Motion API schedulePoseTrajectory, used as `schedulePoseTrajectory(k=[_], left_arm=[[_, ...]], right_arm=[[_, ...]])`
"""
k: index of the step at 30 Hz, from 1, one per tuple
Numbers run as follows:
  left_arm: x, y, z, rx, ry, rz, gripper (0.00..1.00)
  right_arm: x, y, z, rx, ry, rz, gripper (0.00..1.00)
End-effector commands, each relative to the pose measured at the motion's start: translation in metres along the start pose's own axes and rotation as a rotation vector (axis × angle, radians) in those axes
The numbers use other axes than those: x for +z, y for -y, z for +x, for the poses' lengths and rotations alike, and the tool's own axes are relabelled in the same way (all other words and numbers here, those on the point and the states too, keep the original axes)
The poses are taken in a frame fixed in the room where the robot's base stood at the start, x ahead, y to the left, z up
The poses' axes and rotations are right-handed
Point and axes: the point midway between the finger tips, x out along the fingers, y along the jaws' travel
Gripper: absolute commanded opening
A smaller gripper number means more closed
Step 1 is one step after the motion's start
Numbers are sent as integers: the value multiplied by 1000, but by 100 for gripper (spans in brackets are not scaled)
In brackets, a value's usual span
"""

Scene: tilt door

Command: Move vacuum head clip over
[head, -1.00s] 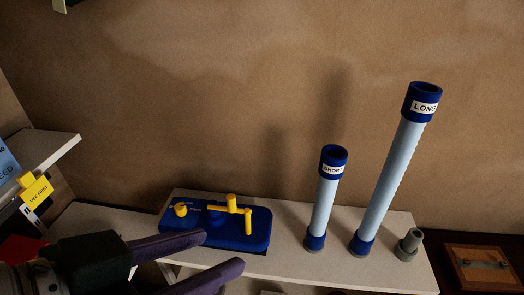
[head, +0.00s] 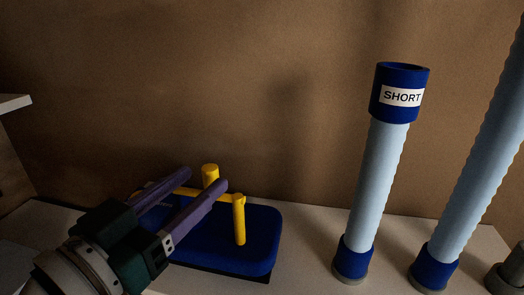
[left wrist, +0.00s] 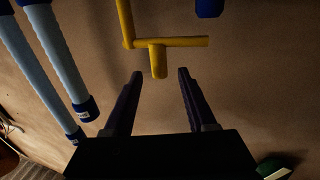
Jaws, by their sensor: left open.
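The blue vacuum head (head: 255,232) lies on the pale shelf, with a yellow clip (head: 239,222) on top made of a bar and upright posts. My left gripper (head: 206,178) is open over the head's left part, and its purple fingers hide part of the clip. In the left wrist view the yellow clip (left wrist: 158,58) lies ahead, its short post between the two fingertips (left wrist: 160,74) in the picture. I cannot tell whether the fingers touch it. My right gripper is not in view.
A light-blue tube marked SHORT (head: 380,180) stands right of the vacuum head. A longer tube (head: 480,170) and a grey fitting (head: 508,272) are farther right. A brown wall (head: 200,80) is behind. Bare shelf (head: 310,230) lies between the head and the short tube.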

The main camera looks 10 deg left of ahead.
Motion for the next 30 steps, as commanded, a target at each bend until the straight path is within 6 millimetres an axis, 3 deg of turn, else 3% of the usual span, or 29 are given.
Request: schedulePoseTrajectory(k=[3, 9, 15, 22, 30], left_arm=[[-1, 0, 25, -1, -4, -1, 56], [1, 0, 56, 0, -2, -1, 56], [0, -1, 68, 2, 1, -1, 56], [0, -1, 69, 2, 1, -1, 56], [0, 0, 69, 1, 1, 0, 28]], right_arm=[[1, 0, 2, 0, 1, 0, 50], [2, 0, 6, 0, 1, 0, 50], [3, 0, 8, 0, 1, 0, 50], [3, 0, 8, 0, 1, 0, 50], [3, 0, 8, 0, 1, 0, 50]])
